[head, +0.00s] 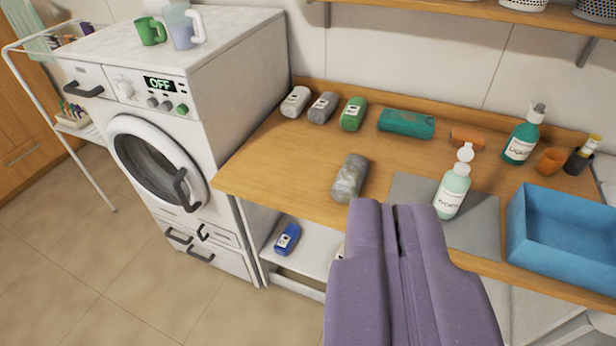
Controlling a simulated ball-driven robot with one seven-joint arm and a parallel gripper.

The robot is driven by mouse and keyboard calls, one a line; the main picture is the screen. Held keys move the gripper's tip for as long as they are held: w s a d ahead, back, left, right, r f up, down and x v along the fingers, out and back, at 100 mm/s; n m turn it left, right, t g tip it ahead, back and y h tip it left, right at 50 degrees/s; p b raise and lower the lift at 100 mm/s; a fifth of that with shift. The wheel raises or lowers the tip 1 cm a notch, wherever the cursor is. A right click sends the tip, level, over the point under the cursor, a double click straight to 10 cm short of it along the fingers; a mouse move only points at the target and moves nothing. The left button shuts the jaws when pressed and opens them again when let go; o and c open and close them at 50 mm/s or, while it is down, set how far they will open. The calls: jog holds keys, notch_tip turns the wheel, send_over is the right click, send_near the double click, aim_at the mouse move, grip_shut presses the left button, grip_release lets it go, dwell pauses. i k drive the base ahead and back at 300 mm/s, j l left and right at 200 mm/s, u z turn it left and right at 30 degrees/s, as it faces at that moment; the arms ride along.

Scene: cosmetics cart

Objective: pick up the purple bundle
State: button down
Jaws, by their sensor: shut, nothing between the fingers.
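My gripper (396,206), with purple fingers, is shut and empty at the bottom centre, over the front edge of the wooden counter. I see no clear purple bundle on the counter. A small dark purple item (87,28) shows on the rack at the far upper left, too small to tell what it is. Bundles on the counter are white (295,102), grey (323,107), green (353,114), teal (406,123), orange (467,138) and mottled grey (350,178). A blue bundle (287,239) lies on the shelf below. My gripper hides part of that shelf.
A white washing machine (237,75) stands left of the counter (270,165), with green and pale mugs on top. A pump bottle (452,190) stands on a grey mat (482,226). A blue bin (520,240) is at right. The counter's left front is clear.

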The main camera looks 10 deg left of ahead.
aim_at(346, 186)
jog(key=i+j+z, duration=0.35)
jog(key=i, duration=0.3)
jog(key=i+j+z, duration=0.35)
jog(key=i, duration=0.3)
jog(key=i+j+z, duration=0.35)
jog(key=i+j, duration=0.2)
jog(key=j, duration=0.2)
